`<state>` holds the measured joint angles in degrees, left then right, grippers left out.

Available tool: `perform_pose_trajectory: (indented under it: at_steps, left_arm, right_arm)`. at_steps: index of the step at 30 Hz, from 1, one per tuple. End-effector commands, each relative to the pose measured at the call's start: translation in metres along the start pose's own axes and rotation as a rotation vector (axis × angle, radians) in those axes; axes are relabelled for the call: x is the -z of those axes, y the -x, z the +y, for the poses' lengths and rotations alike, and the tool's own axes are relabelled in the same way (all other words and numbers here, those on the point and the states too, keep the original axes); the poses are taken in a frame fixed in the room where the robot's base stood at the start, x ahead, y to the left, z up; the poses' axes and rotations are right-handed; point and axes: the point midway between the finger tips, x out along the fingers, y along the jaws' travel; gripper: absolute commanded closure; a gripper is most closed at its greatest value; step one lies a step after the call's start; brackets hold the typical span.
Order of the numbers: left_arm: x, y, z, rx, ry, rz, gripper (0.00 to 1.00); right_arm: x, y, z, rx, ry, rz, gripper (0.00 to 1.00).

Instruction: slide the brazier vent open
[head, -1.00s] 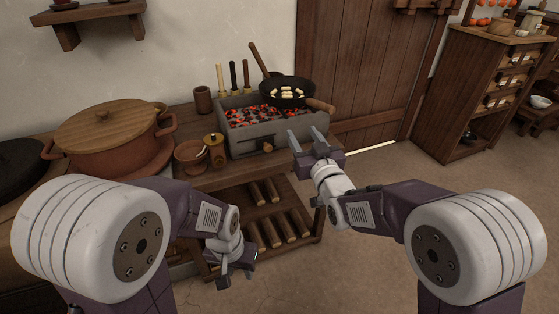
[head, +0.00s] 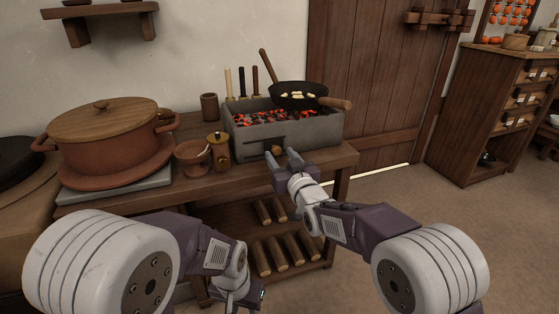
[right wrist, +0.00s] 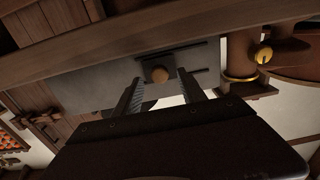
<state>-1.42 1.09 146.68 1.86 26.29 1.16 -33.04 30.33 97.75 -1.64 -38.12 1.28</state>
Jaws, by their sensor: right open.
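The grey brazier (head: 315,130) stands on the wooden table with glowing coals inside. My right gripper (head: 282,157) is open at the knob. In the right wrist view the knob (right wrist: 161,75) shows between the two open fingers (right wrist: 160,82), with a gap on each side. The vent plate (right wrist: 153,66) sits on dark rails there. My left gripper (head: 237,293) hangs low in front of the table, apart from the brazier; its jaw state is unclear.
A black pan (head: 299,94) rests on the brazier, its handle pointing right. A small lidded pot (head: 218,155) and a clay bowl (head: 192,157) stand left of the brazier. A large lidded pot (head: 110,143) is farther left. Logs (head: 280,255) lie on the shelf below.

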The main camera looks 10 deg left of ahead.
Motion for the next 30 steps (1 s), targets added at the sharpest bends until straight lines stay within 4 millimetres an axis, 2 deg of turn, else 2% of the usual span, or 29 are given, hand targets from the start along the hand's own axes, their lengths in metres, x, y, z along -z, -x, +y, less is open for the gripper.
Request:
perform_pose_trajectory:
  at_steps: [4, 12, 13, 18, 30]
  left_arm:
    - [-0.0005, -0.0052, -0.0001, 0.000, 0.000, 0.000, 0.64]
    - [-0.0005, -0.0047, -0.0001, 0.000, 0.000, 0.000, 0.64]
    - [-0.0005, -0.0047, -0.0001, 0.000, 0.000, 0.000, 0.64]
    - [-0.0005, -0.0048, -0.0001, 0.000, 0.000, 0.000, 0.64]
    - [-0.0005, -0.0048, -0.0001, 0.000, 0.000, 0.000, 0.64]
  right_arm:
    - [-0.0007, -0.0119, -0.0001, 0.000, 0.000, 0.000, 0.52]
    - [0.0001, -0.0139, 0.0000, 0.000, 0.000, -0.001, 0.52]
    - [0.0001, -0.0139, 0.0000, 0.000, 0.000, -0.001, 0.55]
    - [0.0002, -0.0138, 0.0001, 0.000, 0.000, -0.001, 1.00]
    - [0.0002, -0.0137, 0.0001, 0.000, 0.000, -0.001, 1.00]
